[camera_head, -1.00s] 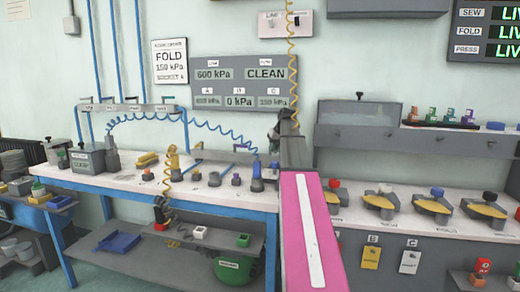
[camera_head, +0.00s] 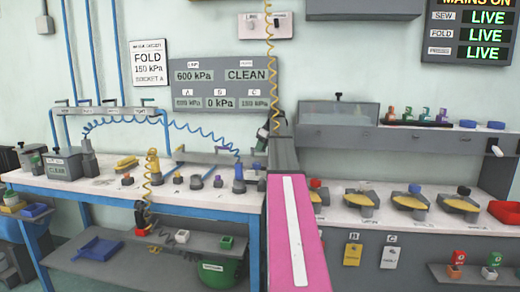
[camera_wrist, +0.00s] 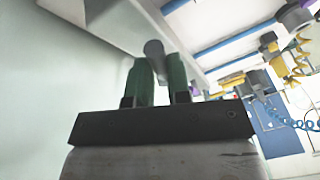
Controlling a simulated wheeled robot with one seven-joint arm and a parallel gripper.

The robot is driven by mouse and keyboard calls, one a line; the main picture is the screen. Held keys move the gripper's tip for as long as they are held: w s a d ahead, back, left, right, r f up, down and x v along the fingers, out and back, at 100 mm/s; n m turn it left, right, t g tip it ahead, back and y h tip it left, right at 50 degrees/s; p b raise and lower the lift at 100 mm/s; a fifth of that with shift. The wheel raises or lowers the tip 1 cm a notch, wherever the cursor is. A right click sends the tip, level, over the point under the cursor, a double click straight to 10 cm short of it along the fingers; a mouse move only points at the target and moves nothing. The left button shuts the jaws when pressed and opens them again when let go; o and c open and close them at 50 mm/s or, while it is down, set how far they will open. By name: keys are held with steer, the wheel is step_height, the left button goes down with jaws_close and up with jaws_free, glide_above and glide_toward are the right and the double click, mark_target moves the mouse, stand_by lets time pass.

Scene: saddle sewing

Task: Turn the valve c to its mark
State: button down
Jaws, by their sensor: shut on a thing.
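In the wrist view, my gripper (camera_wrist: 160,78) has two green fingers closed on a grey cylindrical knob (camera_wrist: 154,52). The knob sits under a pale rail (camera_wrist: 125,25); its mark and label are not visible, so I cannot tell its angle. In the head view, my gripper's end (camera_head: 264,133) is a small dark shape, mostly hidden behind my arm, near the right end of the wall rail (camera_head: 212,156). The gauge panel (camera_head: 220,83) above the rail carries A, B and C readings; B reads 0 kPa.
The workbench (camera_head: 100,185) below the rail holds several fittings, a yellow coiled hose (camera_head: 152,165) and a blue coiled hose (camera_head: 200,130). A second bench with yellow discs (camera_head: 410,201) stands to the right. Tags B (camera_head: 353,254) and C (camera_head: 390,257) hang below it.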

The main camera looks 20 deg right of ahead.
steer(key=shift+w+d+n, duration=0.15)
steer(key=shift+n, duration=0.35)
steer(key=c, duration=1.1)
jaws_free()
steer(key=shift+r, duration=0.1)
steer(key=v, duration=0.7)
steer(key=shift+d+r, duration=0.1)
steer(key=shift+d, duration=0.05)
